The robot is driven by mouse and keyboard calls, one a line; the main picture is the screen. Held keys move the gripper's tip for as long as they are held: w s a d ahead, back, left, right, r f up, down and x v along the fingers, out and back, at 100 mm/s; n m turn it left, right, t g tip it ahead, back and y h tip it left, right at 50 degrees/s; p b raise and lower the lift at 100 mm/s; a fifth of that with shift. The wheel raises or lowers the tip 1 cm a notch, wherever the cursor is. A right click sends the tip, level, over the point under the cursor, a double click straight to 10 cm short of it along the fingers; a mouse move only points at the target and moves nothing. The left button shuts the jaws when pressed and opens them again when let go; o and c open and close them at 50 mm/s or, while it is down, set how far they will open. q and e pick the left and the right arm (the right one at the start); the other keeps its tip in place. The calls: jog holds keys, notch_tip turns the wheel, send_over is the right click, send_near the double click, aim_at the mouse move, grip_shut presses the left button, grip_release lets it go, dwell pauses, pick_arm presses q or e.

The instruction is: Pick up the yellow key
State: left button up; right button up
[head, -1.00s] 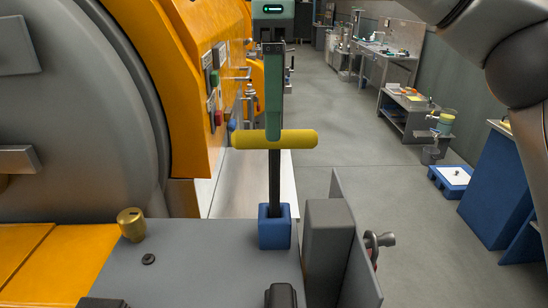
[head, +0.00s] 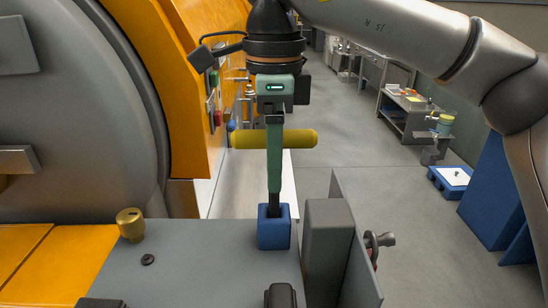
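The yellow key (head: 301,139) is a T-shape with a yellow crossbar and a dark shaft. It stands upright in a blue square socket (head: 274,234) on a grey surface. My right gripper (head: 275,188) reaches down over the key from above. Its green finger crosses in front of the crossbar's middle and covers most of the shaft, with the tip just above the socket. I see the fingers edge-on, so the gap between them is hidden. I cannot tell whether they touch the key. My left gripper is not in view.
A brass knob (head: 131,224) stands on the grey surface to the left. A grey upright block (head: 327,242) and plate stand close to the right of the socket. The large orange and grey machine (head: 75,110) fills the left side. Open floor lies beyond on the right.

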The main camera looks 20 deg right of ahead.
grip_shut()
dwell(0.3)
dwell(0.9)
